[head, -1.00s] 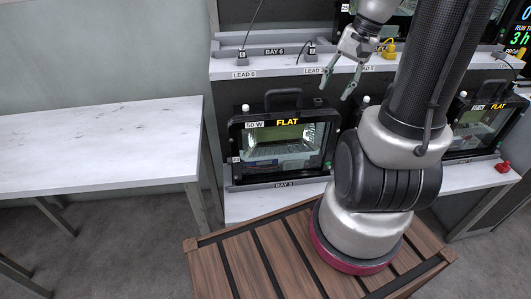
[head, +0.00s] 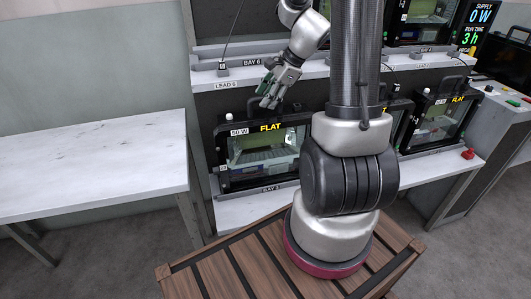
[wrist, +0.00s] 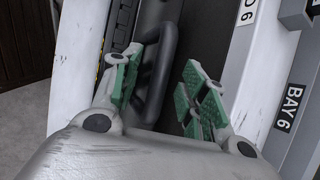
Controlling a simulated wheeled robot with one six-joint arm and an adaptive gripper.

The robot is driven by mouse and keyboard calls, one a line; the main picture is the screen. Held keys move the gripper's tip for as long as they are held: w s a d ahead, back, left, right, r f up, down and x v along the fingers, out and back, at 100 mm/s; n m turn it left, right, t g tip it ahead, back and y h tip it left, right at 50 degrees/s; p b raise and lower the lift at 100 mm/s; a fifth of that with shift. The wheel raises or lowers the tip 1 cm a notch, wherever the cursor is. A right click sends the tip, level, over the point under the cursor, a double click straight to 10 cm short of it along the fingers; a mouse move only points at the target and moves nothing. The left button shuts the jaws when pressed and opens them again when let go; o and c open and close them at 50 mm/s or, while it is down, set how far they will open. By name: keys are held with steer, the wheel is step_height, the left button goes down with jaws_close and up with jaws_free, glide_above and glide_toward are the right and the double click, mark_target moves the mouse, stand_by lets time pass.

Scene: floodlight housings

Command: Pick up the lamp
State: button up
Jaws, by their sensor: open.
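The lamp, a black-framed floodlight (head: 224,160) tagged "50 W" and "FLAT", stands upright in the lower bay marked BAY 3. Its front glass shows a pale reflector inside. My gripper (head: 268,98) is at the top of this floodlight, by its carry handle, and hides much of the handle in the head view. In the wrist view my gripper (wrist: 160,95) is open, with green-padded fingers on either side of the dark handle bar (wrist: 160,65). The handle shows in the gap between the fingers. I cannot tell whether either pad touches it.
A white shelf edge (head: 300,80) with BAY 6 and LEAD 6 labels lies just above and behind my gripper. Another floodlight (head: 436,122) marked FLAT stands at right, near a red knob (head: 467,154). A bare white table (head: 90,158) stands at left.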

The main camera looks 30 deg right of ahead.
steer(key=shift+x, duration=0.85)
jaws_close()
